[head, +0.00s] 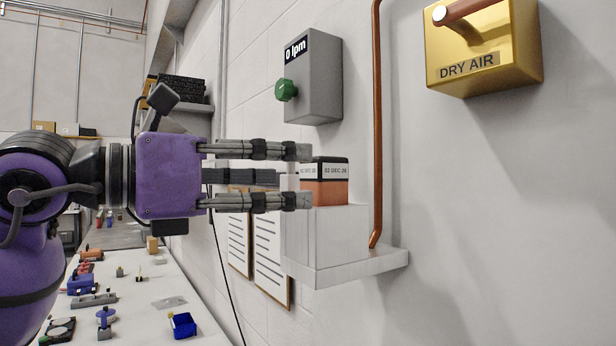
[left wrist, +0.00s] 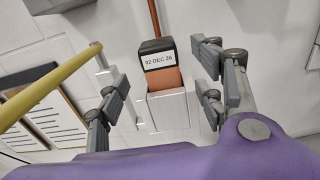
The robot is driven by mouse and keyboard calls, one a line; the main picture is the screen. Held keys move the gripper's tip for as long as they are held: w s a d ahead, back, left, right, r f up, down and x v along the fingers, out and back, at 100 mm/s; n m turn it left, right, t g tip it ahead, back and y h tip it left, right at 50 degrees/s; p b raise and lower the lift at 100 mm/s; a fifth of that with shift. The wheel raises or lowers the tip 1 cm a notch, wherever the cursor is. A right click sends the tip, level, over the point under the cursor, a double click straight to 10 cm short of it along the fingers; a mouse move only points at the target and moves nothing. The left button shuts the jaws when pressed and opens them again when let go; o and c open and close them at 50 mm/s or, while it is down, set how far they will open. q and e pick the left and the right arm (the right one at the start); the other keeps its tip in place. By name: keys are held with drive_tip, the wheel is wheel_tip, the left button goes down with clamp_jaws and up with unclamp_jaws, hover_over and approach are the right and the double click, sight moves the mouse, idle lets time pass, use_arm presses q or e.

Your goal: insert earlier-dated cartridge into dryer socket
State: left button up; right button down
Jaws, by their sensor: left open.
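A cartridge (head: 328,192) with a black top, a white label band reading "02 DEC 26" and a copper-coloured lower body stands upright in a white block (head: 340,225) on a wall shelf. Its lower end is hidden inside the block. In the left wrist view, the cartridge (left wrist: 161,62) shows between the spread fingers, beyond the palm. My left gripper (head: 302,176) is open and empty; in the head view its fingertips overlap the cartridge's left edge. I cannot tell whether they touch it. No second cartridge is identifiable. My right gripper is out of view.
A grey box (head: 313,80) reading "0 lpm" with a green knob (head: 287,90) hangs above. A yellow "DRY AIR" box (head: 485,50) is at upper right. A cluttered bench (head: 150,290) lies lower left.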

use_arm(q)
drive_tip(key=shift+v, duration=2.15)
